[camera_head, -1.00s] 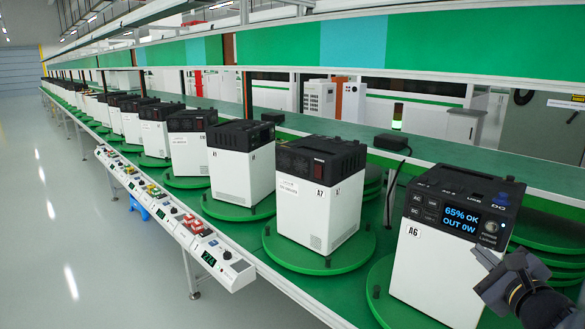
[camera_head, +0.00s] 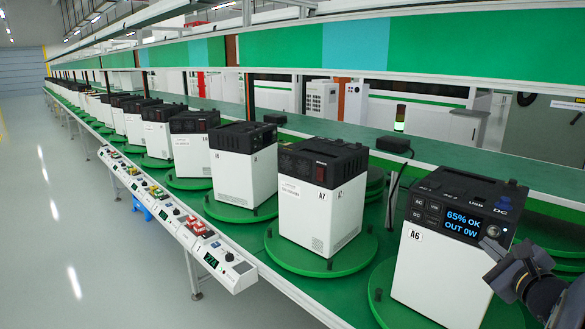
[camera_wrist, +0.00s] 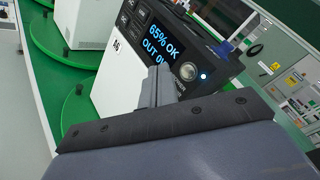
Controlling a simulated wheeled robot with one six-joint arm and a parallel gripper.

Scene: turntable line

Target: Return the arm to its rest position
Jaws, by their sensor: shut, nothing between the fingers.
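My gripper (camera_head: 493,249) is at the lower right of the head view, shut and empty. Its fingertips are close to the right side of the front panel of the unit marked A6 (camera_head: 440,277), near a round knob. I cannot tell whether they touch. The A6 unit is white with a black top, and its lit screen (camera_head: 463,223) reads "65% OK OUT 0W". In the wrist view the closed fingers (camera_wrist: 151,82) show in front of the A6 panel, with the round knob (camera_wrist: 188,71) and a small blue light to their right.
A6 stands on a green turntable (camera_head: 382,296). The A7 unit (camera_head: 318,210) stands on its own turntable to the left, with several more units beyond. A sloped control strip (camera_head: 213,257) runs along the line's front edge. The floor (camera_head: 75,220) at left is clear.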

